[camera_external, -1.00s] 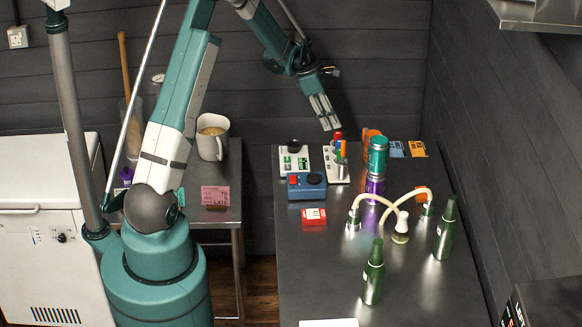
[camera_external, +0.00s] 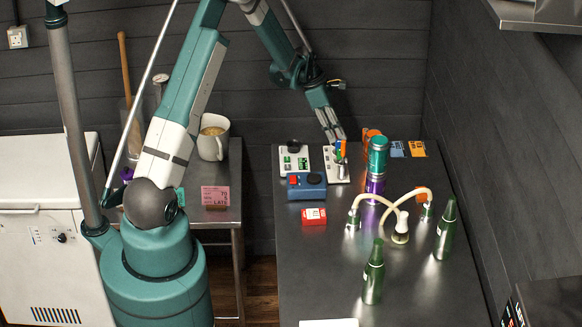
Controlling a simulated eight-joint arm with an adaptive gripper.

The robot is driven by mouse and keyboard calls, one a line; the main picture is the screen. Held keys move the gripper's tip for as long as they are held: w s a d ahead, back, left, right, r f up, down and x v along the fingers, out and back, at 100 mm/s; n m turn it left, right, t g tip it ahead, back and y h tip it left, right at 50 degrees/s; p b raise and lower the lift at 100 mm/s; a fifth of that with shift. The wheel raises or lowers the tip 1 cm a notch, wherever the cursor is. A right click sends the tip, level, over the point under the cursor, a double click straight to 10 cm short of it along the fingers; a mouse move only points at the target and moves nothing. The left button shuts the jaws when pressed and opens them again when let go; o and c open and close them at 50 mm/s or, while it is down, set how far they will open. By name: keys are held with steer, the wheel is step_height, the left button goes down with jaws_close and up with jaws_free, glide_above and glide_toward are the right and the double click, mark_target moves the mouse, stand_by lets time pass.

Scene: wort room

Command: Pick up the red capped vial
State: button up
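A small cluster of coloured vials (camera_external: 341,150) stands at a pale holder (camera_external: 335,169) near the back of the dark table; orange, green and blue show there. The red cap does not show clearly; my gripper's fingers cover that spot. My gripper (camera_external: 336,136) points down and to the right, its fingertips right at the tops of the vials. At this size I cannot tell whether the fingers are open or shut, or whether they touch a vial.
A teal and purple cylinder (camera_external: 377,160) stands close to the right of the vials. A blue box (camera_external: 307,187) with a red button and a white device (camera_external: 293,160) with a dark knob sit to the left. Green bottles (camera_external: 373,275) and pale hoses occupy the front right.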

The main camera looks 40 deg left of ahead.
steer(key=shift+c, duration=0.7)
steer(key=c, duration=0.4)
steer(key=shift+r, duration=0.1)
steer(key=shift+r+b, duration=0.75)
steer(key=shift+r, duration=4.15)
